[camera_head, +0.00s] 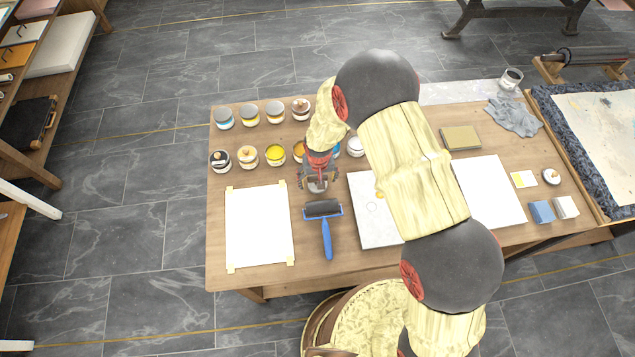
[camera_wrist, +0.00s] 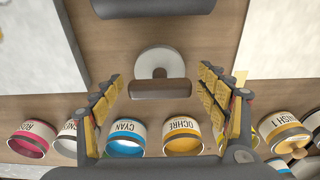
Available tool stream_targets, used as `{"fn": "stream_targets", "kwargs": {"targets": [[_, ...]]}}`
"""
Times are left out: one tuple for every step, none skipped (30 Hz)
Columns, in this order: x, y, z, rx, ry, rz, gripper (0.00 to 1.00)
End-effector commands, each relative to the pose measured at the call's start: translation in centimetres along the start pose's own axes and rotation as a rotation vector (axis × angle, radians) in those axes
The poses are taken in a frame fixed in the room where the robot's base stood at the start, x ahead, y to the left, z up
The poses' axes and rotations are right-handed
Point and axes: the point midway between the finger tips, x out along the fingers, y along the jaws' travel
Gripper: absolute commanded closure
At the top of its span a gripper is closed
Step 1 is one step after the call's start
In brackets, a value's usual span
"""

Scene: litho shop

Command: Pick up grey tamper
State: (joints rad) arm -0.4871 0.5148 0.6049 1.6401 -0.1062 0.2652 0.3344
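The grey tamper is most likely the light grey disc (camera_wrist: 154,60) with a dark brown bar-shaped handle (camera_wrist: 158,88), lying on the wooden table in the wrist view. In the head view, a small part of it (camera_head: 317,186) shows just under my gripper (camera_head: 318,174). My gripper in the wrist view (camera_wrist: 160,78) is open, one finger on each side of the handle, with gaps on both sides. The fingers seem not to touch it. I cannot tell how high they are above the table.
A blue-handled ink roller (camera_head: 326,232) lies close in front of my gripper. Paint jars stand behind, including the cyan (camera_wrist: 126,137) and ochre (camera_wrist: 182,136) ones. A taped white sheet (camera_head: 258,225) lies left and a pale slab (camera_head: 372,228) right.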

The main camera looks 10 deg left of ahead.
Motion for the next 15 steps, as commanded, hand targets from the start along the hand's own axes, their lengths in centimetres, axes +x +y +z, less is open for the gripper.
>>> {"fn": "stream_targets", "kwargs": {"targets": [[0.0,0.0,0.01,0.0,0.0,0.0,0.31],[0.0,0.01,0.02,0.0,0.0,0.0,0.32],[0.0,0.01,0.02,0.0,0.0,0.0,0.34],[0.0,0.01,0.02,0.0,0.0,0.0,0.36],[0.0,0.01,0.02,0.0,0.0,0.0,0.38],[0.0,0.01,0.02,0.0,0.0,0.0,0.4],[0.0,0.01,0.02,0.0,0.0,0.0,0.42],[0.0,0.01,0.02,0.0,0.0,0.0,0.44],[0.0,0.01,0.03,0.0,0.0,0.0,0.46],[0.0,0.01,0.02,0.0,0.0,0.0,0.48],[0.0,0.01,0.03,0.0,0.0,0.0,0.49],[0.0,0.01,0.03,0.0,0.0,0.0,0.52],[0.0,0.01,0.03,0.0,0.0,0.0,0.53],[0.0,0.01,0.03,0.0,0.0,0.0,0.55],[0.0,0.01,0.03,0.0,0.0,0.0,0.57]]}}
